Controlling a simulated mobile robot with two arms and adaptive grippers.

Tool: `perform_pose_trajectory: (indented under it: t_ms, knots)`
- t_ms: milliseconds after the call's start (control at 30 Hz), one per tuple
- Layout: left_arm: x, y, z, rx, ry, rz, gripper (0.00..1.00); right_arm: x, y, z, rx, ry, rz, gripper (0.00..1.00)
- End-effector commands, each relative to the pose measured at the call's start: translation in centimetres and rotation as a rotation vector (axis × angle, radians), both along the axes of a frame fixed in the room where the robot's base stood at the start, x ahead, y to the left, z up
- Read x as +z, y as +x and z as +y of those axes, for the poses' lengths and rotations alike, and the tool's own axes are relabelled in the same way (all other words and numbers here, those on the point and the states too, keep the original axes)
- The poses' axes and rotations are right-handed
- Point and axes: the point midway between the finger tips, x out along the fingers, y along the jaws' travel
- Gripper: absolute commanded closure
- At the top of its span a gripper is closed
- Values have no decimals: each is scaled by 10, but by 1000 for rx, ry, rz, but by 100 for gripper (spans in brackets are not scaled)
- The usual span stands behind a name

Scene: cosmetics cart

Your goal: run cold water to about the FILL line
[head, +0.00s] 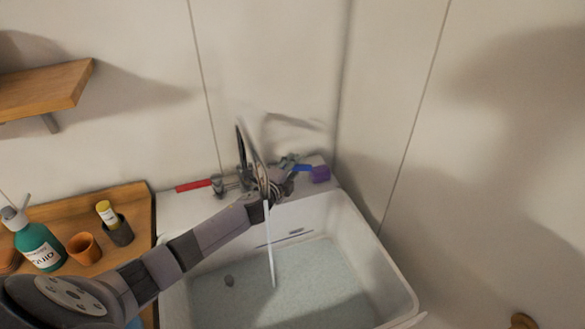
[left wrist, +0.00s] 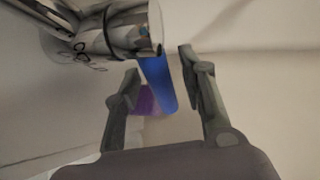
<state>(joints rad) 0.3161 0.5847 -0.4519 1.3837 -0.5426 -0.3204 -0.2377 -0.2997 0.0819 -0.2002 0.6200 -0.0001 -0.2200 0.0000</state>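The white sink (head: 352,232) holds shallow-looking water (head: 315,285). A thin white stream (head: 269,245) runs from the tall curved faucet (head: 240,150) into it. The red handle (head: 193,185) is left of the faucet and the blue handle (head: 302,168) is right. My left gripper (head: 290,178) is at the blue handle's side. In the left wrist view, its fingers (left wrist: 160,65) are spread, with the blue handle (left wrist: 158,88) showing between them. I cannot tell whether they touch it. A dark slot or mark (head: 295,232) is on the sink's back wall; no FILL lettering is readable. My right gripper is not in view.
A purple block (head: 320,173) sits on the back ledge by the blue handle. A wooden counter (head: 140,205) on the left holds a teal pump bottle (head: 38,246), an orange cup (head: 84,248) and a dark cup (head: 119,231). A wall closes off the right.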

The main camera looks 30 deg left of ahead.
Motion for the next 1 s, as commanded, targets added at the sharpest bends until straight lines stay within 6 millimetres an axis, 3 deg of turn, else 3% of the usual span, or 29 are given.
perform_pose_trajectory:
  t_ms: [267, 700, 1000]
  knots:
    - [2, -9, 0, -1, 1, -1, 62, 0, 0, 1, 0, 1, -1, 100]
    - [17, -87, -4, 0, 1, 2, 62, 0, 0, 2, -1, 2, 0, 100]
    - [24, -116, -5, 0, 0, 1, 62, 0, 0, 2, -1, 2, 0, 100]
